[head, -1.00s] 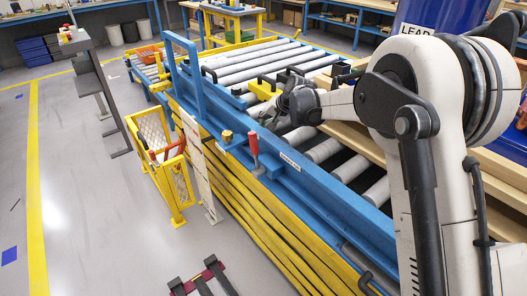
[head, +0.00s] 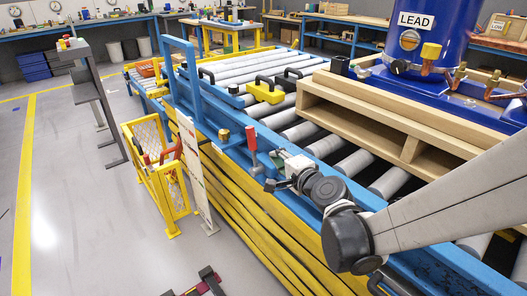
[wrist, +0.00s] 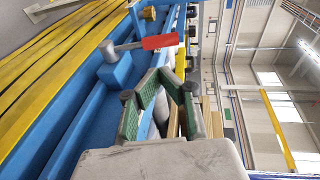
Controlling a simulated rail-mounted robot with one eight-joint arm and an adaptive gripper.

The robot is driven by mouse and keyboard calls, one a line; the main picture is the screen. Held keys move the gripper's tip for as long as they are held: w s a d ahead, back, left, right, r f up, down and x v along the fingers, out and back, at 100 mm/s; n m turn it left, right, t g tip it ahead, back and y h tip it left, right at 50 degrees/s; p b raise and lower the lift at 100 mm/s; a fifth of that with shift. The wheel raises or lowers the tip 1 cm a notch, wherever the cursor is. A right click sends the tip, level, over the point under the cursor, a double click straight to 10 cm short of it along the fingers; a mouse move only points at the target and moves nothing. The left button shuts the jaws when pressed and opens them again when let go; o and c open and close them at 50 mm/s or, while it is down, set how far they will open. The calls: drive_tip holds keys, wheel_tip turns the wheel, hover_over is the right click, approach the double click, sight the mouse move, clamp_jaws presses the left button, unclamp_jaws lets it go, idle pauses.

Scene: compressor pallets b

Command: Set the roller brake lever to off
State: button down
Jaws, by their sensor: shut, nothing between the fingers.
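The roller brake lever (head: 251,138) has a red grip on a metal rod and stands nearly upright on the blue conveyor side rail (head: 232,146). In the wrist view the lever (wrist: 160,42) lies sideways across the upper left, its red grip pointing right and its rod reaching a blue mount. My gripper (head: 270,186) is beside the rail, just right of and below the lever. In the wrist view my gripper's green-padded fingers (wrist: 165,76) meet at the tips, empty, below and apart from the red grip. No off marking is readable.
A wooden pallet (head: 385,118) bears a blue tank (head: 440,45) labelled LEAD on the rollers. A yellow block with a black handle (head: 264,93) lies on the rollers. A yellow mesh guard (head: 150,150) stands left of the conveyor. The floor at far left is open.

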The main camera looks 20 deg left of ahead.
sight(254, 140)
drive_tip(key=b+x, duration=0.3)
drive_tip(key=x, duration=1)
drive_tip(key=shift+w+a, duration=0.2)
drive_tip(key=shift+w, duration=0.15)
